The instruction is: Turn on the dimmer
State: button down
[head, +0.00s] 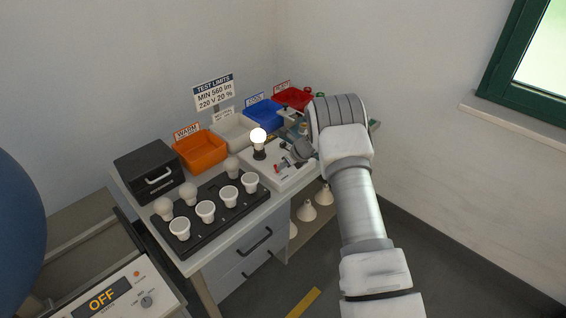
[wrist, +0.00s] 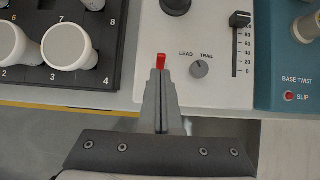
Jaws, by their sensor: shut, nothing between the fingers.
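The dimmer appears to be the white control box (wrist: 208,92), which also shows in the head view (head: 286,181). It carries a small red lever (wrist: 161,63), a grey LEAD/TRAIL knob (wrist: 199,69) and a slider with a dark cap (wrist: 240,19) at the upper end of its visible scale. My gripper (wrist: 160,74) is shut and empty, its tips right at the red lever; I cannot tell whether they touch it. A bulb (head: 258,136) glows on a dark socket at the box. In the head view my arm partly covers the box's right side.
Left of the box is a black numbered tray (head: 208,228) with several white bulbs. A teal BASE TWIST unit (wrist: 282,62) stands close on the right. Orange (head: 199,152), blue (head: 263,113) and red bins stand behind. An OFF panel (head: 103,299) is at lower left.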

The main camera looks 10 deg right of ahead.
jog(key=shift+r, duration=0.1)
jog(key=shift+r+p, duration=0.55)
jog(key=shift+r, duration=0.2)
notch_tip(320, 180, up, 10)
jog(key=s+d+p, duration=0.1)
jog(key=s+p, duration=0.1)
jog(key=p, duration=0.3)
jog(key=shift+d+f+p, duration=0.2)
jog(key=shift+d+p, duration=0.05)
jog(key=shift+p, duration=0.05)
jog(key=shift+s, duration=0.1)
